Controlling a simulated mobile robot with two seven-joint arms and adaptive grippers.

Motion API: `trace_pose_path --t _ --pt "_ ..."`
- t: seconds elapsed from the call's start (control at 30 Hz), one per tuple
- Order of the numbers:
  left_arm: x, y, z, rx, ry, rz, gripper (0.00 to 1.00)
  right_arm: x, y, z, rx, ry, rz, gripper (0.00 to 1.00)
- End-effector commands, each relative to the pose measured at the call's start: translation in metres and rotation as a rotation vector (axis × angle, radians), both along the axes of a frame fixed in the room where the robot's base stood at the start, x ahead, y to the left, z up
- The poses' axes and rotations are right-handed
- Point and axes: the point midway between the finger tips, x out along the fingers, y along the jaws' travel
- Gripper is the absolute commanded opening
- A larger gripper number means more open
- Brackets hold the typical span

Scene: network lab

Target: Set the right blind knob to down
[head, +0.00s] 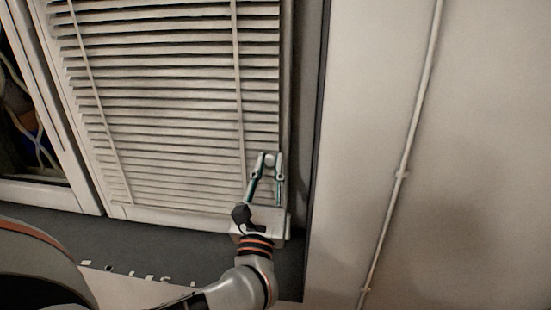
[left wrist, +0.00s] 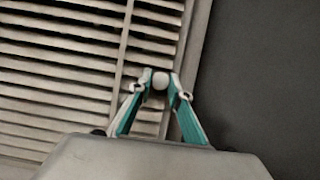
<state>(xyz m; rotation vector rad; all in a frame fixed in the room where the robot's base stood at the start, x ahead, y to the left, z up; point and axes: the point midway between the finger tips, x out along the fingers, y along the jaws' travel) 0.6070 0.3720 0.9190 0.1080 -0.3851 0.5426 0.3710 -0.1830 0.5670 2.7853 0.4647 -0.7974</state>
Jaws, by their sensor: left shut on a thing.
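The right blind knob (left wrist: 160,81) is a small round white knob at the lower right of the slatted blind (head: 170,90). In the head view the knob (head: 269,160) shows between the fingertips of my left gripper (head: 270,162). In the left wrist view my left gripper (left wrist: 159,83) has its two fingers on either side of the knob, shut on it. Whether the knob is set up or down cannot be told. My right gripper is not in view.
A white frame (head: 160,216) borders the blind. At the left is an opening with cables (head: 35,140). A plain wall with a thin vertical conduit (head: 402,175) is at the right. The wall beside the blind is clear.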

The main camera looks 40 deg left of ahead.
Motion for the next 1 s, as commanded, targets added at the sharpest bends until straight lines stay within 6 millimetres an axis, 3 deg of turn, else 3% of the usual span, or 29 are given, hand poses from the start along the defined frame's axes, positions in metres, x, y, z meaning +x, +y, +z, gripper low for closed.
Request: trace_pose_path --t 0.4,0.43,0.47,0.83,1.0 --pt "0.0 -0.001 -0.008 -0.004 0.009 -0.001 0.0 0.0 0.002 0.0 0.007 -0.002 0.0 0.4" --pt "0.0 -0.001 -0.008 -0.004 0.009 -0.001 0.26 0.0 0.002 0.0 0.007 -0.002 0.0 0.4" --pt "0.0 -0.001 -0.008 -0.003 0.01 -0.001 0.34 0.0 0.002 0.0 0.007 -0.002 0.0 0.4" --pt "-0.001 -0.001 -0.006 -0.001 0.005 -0.001 0.35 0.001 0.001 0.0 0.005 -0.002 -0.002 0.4" --pt "-0.013 -0.009 -0.012 -0.004 0.007 -0.002 0.35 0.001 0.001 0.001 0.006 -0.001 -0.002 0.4"
